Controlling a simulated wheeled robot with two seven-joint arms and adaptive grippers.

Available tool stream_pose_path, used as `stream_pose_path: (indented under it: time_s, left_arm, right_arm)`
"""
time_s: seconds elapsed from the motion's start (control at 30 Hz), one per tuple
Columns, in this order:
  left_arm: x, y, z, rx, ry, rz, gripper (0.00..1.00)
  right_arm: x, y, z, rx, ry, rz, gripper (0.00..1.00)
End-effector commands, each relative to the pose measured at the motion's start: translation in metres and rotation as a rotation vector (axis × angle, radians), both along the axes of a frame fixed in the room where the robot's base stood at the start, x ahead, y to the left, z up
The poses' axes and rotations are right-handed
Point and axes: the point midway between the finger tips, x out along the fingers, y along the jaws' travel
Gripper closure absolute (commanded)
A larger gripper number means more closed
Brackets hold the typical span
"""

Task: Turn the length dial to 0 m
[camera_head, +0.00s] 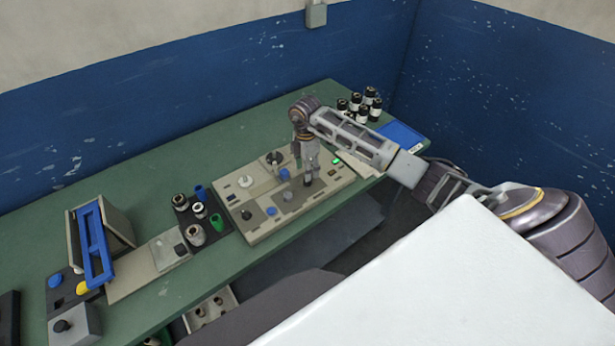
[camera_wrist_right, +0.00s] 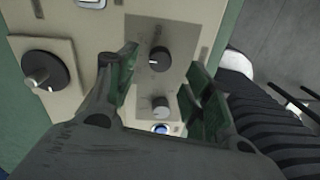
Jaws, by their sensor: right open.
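The control panel (camera_head: 262,226) lies on the green bench, with several dials and buttons on it. My right gripper (camera_head: 307,180) points down over the panel's right part. In the right wrist view its fingers (camera_wrist_right: 160,76) are open. A black dial (camera_wrist_right: 159,59) with a white mark and a grey knob (camera_wrist_right: 160,105) show between and beyond the fingers, on a grey plate. I see no clear contact. A larger dark dial (camera_wrist_right: 44,72) with a light pointer sits to the left, outside the fingers. No label is readable, so I cannot tell which is the length dial.
A blue button (camera_wrist_right: 161,128) is beside the grey knob. Left of the panel, a dark tray holds several cups and rolls (camera_head: 196,234). A blue-framed device (camera_head: 95,243) stands farther left. Several black-and-white jars (camera_head: 356,103) and a blue sheet (camera_head: 402,136) are at the bench's right end.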

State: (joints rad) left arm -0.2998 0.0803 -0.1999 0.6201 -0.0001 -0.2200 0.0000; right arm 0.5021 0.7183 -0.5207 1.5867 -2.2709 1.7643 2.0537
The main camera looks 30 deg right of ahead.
Motion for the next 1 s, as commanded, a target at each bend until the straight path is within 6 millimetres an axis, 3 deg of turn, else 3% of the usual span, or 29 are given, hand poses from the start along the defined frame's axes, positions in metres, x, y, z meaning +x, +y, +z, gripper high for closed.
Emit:
stream_pose_path:
  time_s: [0.4,0.83,1.0]
  left_arm:
    - [0.0,0.0,0.006,0.0,0.0,0.0,0.49]
    - [0.0,0.0,0.006,0.0,0.0,0.0,0.49]
    - [0.0,0.0,0.006,0.0,0.0,0.0,0.49]
  right_arm:
    - [-0.003,0.0,-0.045,0.001,0.001,-0.001,0.49]
    - [-0.003,0.0,-0.051,0.001,0.0,0.0,0.49]
    - [-0.003,0.0,-0.051,0.001,0.0,0.0,0.71]
